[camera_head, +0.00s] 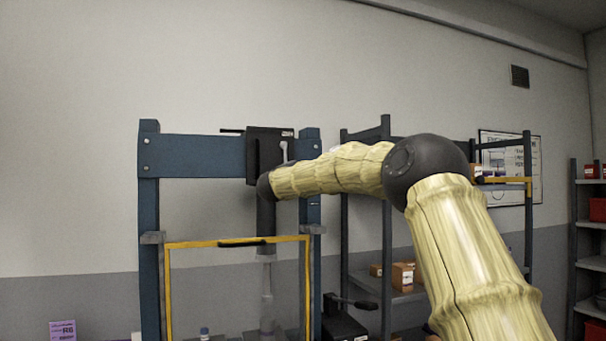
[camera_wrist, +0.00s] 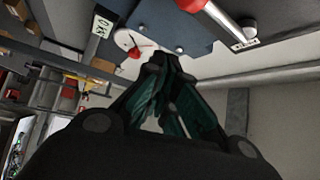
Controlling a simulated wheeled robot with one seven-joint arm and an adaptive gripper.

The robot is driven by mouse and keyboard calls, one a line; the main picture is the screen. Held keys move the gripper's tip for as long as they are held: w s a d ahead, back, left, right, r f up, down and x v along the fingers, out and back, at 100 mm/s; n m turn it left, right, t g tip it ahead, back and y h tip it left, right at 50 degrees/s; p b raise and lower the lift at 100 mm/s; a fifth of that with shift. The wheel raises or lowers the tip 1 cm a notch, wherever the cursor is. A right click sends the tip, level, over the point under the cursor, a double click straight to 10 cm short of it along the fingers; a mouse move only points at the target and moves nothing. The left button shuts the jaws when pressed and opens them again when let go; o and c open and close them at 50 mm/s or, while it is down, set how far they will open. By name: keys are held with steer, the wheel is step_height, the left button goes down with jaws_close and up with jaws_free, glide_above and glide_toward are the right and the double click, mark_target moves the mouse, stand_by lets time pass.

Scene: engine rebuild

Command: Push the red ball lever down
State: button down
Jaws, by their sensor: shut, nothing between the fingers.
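In the wrist view my gripper (camera_wrist: 163,60) is shut and empty, its dark green fingers meeting at the tips. A red rounded piece (camera_wrist: 134,53) shows just left of the fingertips, beside a white disc (camera_wrist: 125,39); I cannot tell whether they touch it. Another red piece (camera_wrist: 190,5) sits at the top edge, by a pale rod (camera_wrist: 228,25) on a blue-grey plate (camera_wrist: 168,22). I cannot tell which red piece is the lever's ball. In the head view the blue press frame (camera_head: 149,200) carries a black box (camera_head: 262,137); my arm hides the gripper there.
A yellow-edged clear guard (camera_head: 168,290) fronts the press's lower part. A grey shelf rack (camera_head: 387,250) with cardboard boxes (camera_head: 402,276) stands to the right, behind my arm. Another rack (camera_head: 574,230) with red bins is at the far right. The wall left of the press is clear.

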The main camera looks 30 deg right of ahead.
steer(key=b+v, duration=0.2)
steer(key=v, duration=0.5)
steer(key=shift+a, duration=0.4)
steer(key=shift+d, duration=0.1)
